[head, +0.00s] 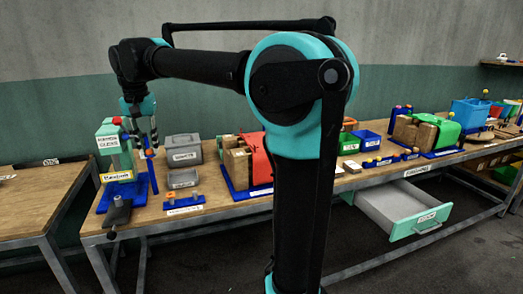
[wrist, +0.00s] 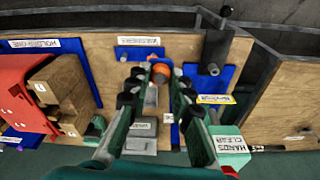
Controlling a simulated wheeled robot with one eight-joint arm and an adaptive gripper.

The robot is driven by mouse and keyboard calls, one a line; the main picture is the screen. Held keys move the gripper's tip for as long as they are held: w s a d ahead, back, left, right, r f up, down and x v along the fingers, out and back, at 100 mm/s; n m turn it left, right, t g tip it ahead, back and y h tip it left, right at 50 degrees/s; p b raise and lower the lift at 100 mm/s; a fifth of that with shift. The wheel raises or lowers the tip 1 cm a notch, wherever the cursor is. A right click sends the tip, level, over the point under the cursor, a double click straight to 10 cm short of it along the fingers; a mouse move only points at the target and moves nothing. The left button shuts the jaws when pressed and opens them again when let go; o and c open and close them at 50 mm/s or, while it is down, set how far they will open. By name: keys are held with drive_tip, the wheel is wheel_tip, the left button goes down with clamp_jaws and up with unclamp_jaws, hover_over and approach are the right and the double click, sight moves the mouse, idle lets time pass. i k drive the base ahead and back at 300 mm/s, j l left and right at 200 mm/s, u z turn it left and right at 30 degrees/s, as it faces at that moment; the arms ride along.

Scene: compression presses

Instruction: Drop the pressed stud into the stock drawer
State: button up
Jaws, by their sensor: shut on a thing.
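The stud (wrist: 161,70) shows as a small orange-topped piece between my fingertips in the wrist view. My gripper (wrist: 160,78) is shut on it. In the head view my gripper (head: 147,148) hangs at the far left, above the bench and just right of the green press (head: 112,150) marked "HANDS CLEAR". An orange spot shows at its tips there. The stock drawer (head: 420,224) is pulled out under the bench at the right, with a green front and a pale inside. It is far from my gripper.
A grey bin (head: 183,149), a smaller grey box (head: 182,178) and a blue washer tray (head: 183,205) stand right of the press. A red fixture with wooden blocks (head: 238,165) follows. My arm column hides the bench middle. Floor shows below the drawer.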

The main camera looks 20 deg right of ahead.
sight(394, 204)
drive_tip(key=k+l, duration=0.1)
drive_tip(key=l, duration=0.3)
drive_tip(key=k+l, duration=0.1)
drive_tip(key=l, duration=0.3)
drive_tip(key=k+l, duration=0.15)
drive_tip(key=l, duration=0.25)
drive_tip(key=k+l, duration=0.1)
drive_tip(key=l, duration=0.3)
drive_tip(key=k+l, duration=0.1)
drive_tip(key=l, duration=2.35)
drive_tip(key=i+l, duration=0.1)
drive_tip(key=l, duration=0.25)
drive_tip(key=i+l, duration=0.1)
drive_tip(key=l, duration=0.3)
drive_tip(key=i+l, duration=0.1)
drive_tip(key=l, duration=0.25)
